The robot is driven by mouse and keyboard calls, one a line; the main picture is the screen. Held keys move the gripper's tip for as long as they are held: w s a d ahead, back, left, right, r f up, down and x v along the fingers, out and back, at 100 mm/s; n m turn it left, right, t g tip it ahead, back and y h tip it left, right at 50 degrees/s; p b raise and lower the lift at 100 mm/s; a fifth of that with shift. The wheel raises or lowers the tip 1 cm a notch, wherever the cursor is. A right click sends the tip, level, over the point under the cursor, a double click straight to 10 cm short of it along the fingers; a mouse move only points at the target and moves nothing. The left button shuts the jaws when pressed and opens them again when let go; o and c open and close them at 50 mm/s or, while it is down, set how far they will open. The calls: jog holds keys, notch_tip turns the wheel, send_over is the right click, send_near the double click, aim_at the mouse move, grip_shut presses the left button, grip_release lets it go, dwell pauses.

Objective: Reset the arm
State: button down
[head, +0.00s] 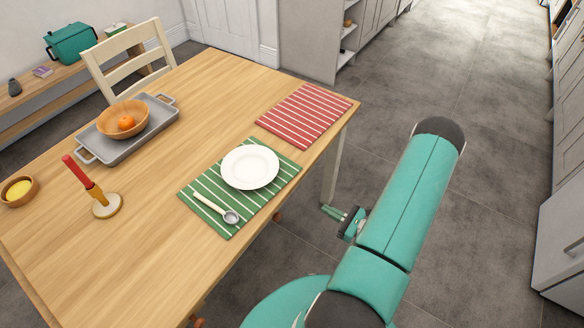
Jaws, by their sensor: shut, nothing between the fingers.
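My teal arm rises from the bottom of the head view, and its big link with a dark grey end cap leans up and to the right, beside the table's right side. My gripper (328,210) shows small at the left of that link, with its fingers pointing left, off the table. It looks shut and empty. The rest of the wrist is partly hidden behind the arm link.
Grey floor is clear at right.

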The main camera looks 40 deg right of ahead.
jog(key=w+a+r+n+g+y, duration=0.3)
jog(key=a+r+n+g, duration=0.5)
jog(key=r, duration=0.3)
jog(key=w+a+r+n+g+y, duration=0.25)
jog(key=a+r+n+g, duration=0.35)
jog(key=a+r+n, duration=0.3)
jog(key=s+a+r+n+t+h, duration=0.1)
jog(key=s+a+r+n+h, duration=0.1)
jog(key=r, duration=0.5)
jog(key=s+a+r+n+h, duration=0.3)
jog(key=a+r+n+h, duration=0.1)
jog(key=r+n, duration=0.3)
jog(key=s+a+r+n+t+h, duration=0.1)
jog(key=s+a+r+n+h, duration=0.2)
jog(key=r+n+h, duration=0.2)
notch_tip(320, 180, up, 2)
jog(key=shift+a+n+t+h, duration=0.2)
jog(key=shift+n+t+h, duration=0.15)
jog(key=shift+n, duration=0.15)
